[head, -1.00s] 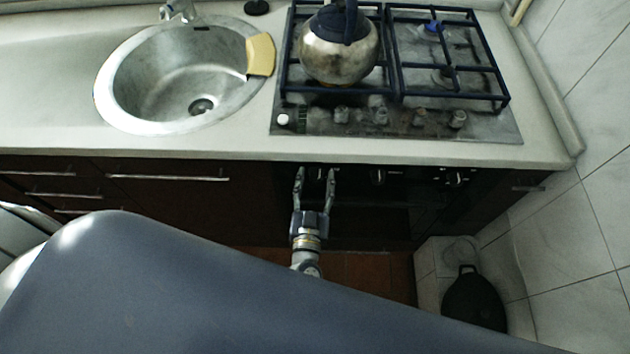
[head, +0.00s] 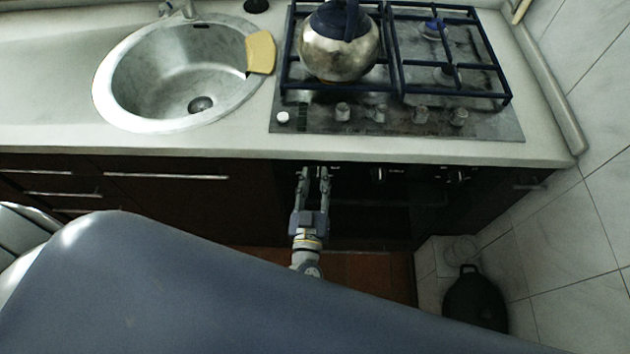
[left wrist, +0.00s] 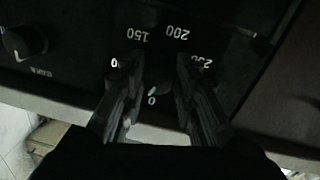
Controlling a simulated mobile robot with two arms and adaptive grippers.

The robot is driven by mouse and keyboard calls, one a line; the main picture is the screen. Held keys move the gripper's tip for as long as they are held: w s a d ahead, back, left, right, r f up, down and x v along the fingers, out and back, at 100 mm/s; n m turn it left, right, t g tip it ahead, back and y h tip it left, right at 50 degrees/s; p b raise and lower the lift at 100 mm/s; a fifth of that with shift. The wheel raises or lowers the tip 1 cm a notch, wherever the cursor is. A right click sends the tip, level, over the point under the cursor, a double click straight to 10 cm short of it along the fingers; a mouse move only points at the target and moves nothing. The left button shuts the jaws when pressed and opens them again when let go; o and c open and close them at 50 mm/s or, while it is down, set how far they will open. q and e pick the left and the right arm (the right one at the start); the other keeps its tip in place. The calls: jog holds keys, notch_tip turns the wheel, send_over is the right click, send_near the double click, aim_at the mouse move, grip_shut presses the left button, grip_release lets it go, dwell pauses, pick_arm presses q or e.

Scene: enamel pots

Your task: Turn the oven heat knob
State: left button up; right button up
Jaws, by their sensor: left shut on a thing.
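My left gripper (head: 313,172) is at the dark oven front, just under the counter edge. In the left wrist view its two fingers (left wrist: 160,64) stand on either side of the oven heat knob (left wrist: 158,78) and are shut on it. The knob is very dark and mostly hidden between the fingers. Printed numbers 150, 200 and what looks like 250 ring it, upside down in this view, with a 0 close to the fingers. In the head view the gripper covers the knob. My right gripper is in neither view.
Another knob (head: 379,175) and a farther one (head: 457,175) sit to the right on the oven front. Above are the counter edge, the gas hob (head: 400,125) with a kettle (head: 338,45), and the sink (head: 180,75).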

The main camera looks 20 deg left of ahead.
pick_arm(q)
jog(key=shift+d+f+n+b, duration=0.1)
jog(key=shift+n+b, duration=0.45)
jog(key=shift+n, duration=1.05)
jog(key=o, duration=1.1)
jog(key=shift+c, duration=0.2)
jog(key=v, duration=1.2)
jog(key=shift+f, duration=0.15)
